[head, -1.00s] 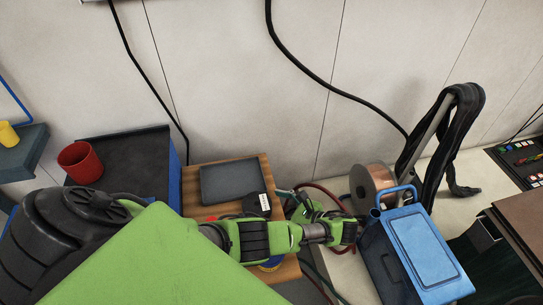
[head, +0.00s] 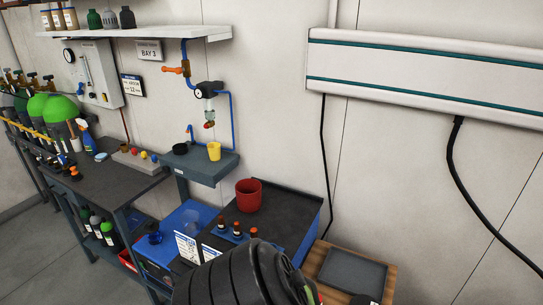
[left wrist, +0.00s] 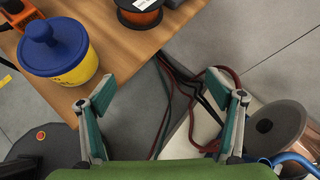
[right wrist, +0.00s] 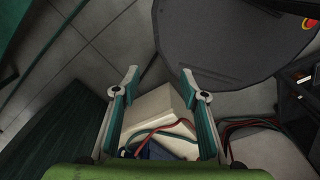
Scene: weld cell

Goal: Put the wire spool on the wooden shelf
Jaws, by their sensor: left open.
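In the left wrist view, a spool with a grey flange and copper-coloured wire (left wrist: 278,128) stands at the right, partly cut off. Another spool, dark with an orange winding (left wrist: 140,14), is at the top edge on a wooden surface (left wrist: 112,42). Part of a wooden top (head: 389,287) shows low in the head view; I cannot tell whether it is the wooden shelf. My left gripper (left wrist: 164,93) is open and empty, between the wooden surface and the copper spool, apart from both. My right gripper (right wrist: 159,77) is open and empty above the floor. Neither gripper shows in the head view.
A yellow tub with a blue lid (left wrist: 62,50) stands on the wooden surface near my left gripper. Cables (left wrist: 178,85) hang beside it, and a blue handle (left wrist: 297,160) is by the copper spool. A red cup (head: 249,195) stands on a dark bench.

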